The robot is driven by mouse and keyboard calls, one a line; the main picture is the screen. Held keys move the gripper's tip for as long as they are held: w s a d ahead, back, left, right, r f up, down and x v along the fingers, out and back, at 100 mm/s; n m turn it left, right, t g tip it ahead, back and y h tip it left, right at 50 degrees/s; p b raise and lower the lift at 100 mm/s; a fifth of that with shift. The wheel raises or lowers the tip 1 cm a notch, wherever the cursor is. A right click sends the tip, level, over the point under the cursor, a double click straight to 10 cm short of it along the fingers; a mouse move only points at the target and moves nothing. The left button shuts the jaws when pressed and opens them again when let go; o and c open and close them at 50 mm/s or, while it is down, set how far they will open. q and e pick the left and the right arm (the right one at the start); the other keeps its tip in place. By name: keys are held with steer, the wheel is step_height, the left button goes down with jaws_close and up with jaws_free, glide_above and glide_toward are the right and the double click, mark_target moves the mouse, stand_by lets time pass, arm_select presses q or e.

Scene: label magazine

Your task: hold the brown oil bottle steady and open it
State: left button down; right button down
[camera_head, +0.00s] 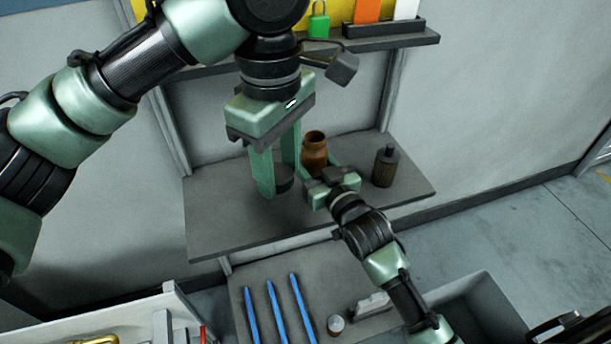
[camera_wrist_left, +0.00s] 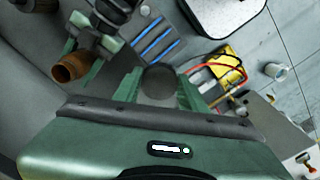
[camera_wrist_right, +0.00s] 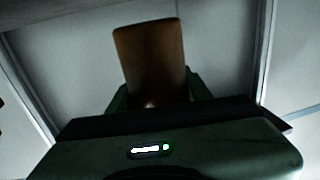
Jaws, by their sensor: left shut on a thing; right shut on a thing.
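The brown oil bottle (camera_head: 314,158) stands upright on the grey shelf, its dark mouth uncovered. My right gripper (camera_head: 318,176) is shut on its body from the front; the bottle also fills the middle of the right wrist view (camera_wrist_right: 150,60). My left gripper (camera_head: 280,187) points down just left of the bottle, shut on a dark round cap (camera_head: 285,182). The cap shows between the fingers in the left wrist view (camera_wrist_left: 158,82), apart from the bottle (camera_wrist_left: 72,68). The left fingers hide part of the cap in the head view.
A dark bottle with a black cap (camera_head: 385,166) stands right of the brown one. The grey shelf (camera_head: 215,215) is bare at the left. A lower surface holds blue sticks (camera_head: 274,308) and a small pale cylinder (camera_head: 335,325). A ledge with a green padlock (camera_head: 319,22) is above.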

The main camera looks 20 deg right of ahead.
steer(key=shift+f, duration=2)
steer(key=shift+a+b, duration=0.1)
steer(key=shift+b, duration=0.2)
steer(key=c, duration=1.1)
jaws_free()
steer(key=shift+f, duration=0.2)
steer(key=o, duration=0.5)
steer(key=shift+c, duration=0.2)
steer(key=shift+r, duration=0.1)
